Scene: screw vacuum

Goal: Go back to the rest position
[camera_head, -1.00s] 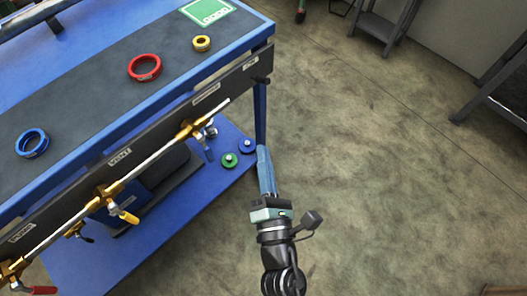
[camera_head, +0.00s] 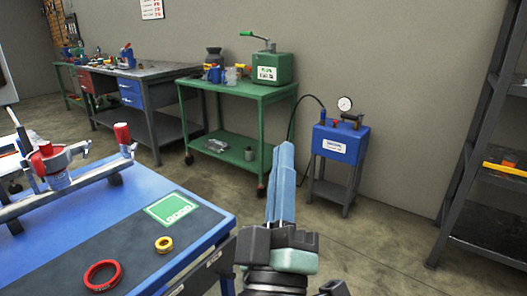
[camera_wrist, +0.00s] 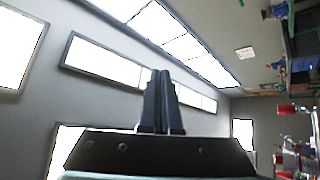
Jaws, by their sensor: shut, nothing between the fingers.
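My gripper (camera_head: 285,150) stands in front of the body camera, fingers pointing up and away, closed together with nothing between them. It is to the right of the blue workbench (camera_head: 140,205) and clear of it. In the wrist view the two dark fingers (camera_wrist: 160,82) are side by side and point up towards the wall and ceiling windows.
On the blue workbench lie a red ring (camera_head: 102,276), a yellow ring (camera_head: 163,244) and a green card (camera_head: 173,208). Beyond stand a green cart (camera_head: 240,95), a blue gauge box (camera_head: 340,143) on a stand, and a dark shelf (camera_head: 490,150) at right. Floor between is open.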

